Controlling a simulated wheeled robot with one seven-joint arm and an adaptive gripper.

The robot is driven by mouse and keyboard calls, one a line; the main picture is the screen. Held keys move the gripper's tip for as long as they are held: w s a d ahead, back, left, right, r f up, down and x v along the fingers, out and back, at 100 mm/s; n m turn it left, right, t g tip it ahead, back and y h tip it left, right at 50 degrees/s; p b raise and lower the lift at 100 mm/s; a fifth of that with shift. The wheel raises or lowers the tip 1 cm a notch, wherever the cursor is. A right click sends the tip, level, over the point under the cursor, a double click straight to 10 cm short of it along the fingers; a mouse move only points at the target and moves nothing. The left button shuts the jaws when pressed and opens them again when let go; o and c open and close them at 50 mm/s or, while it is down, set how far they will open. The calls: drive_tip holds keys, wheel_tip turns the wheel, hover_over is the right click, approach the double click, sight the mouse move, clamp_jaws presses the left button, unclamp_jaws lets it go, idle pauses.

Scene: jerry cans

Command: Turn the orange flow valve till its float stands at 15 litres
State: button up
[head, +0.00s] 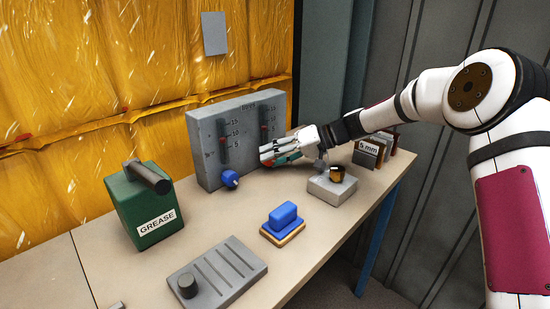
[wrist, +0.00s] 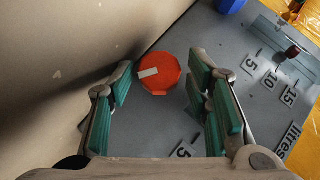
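The orange flow valve (wrist: 158,74) is a round knob with a white mark, low on a grey panel (head: 208,178). In the wrist view it lies between my gripper's (wrist: 160,82) green-padded fingers, with a visible gap on each side. My open gripper (head: 268,159) mostly hides the valve in the head view. Above it, the right gauge (head: 264,115) has marks 5, 10 and 15. Its small red float (head: 264,128) appears between 10 and 15, too small to read exactly. In the wrist view a finger hides this float.
A green grease can (head: 143,212), blue-topped block (head: 283,218), slotted grey plate (head: 222,272) and grey block with an amber knob (head: 332,187) stand on the bench.

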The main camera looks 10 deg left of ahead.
drive_tip(key=shift+d, duration=0.15)
drive_tip(key=shift+v, duration=3.9)
drive_tip(key=shift+r, duration=0.1)
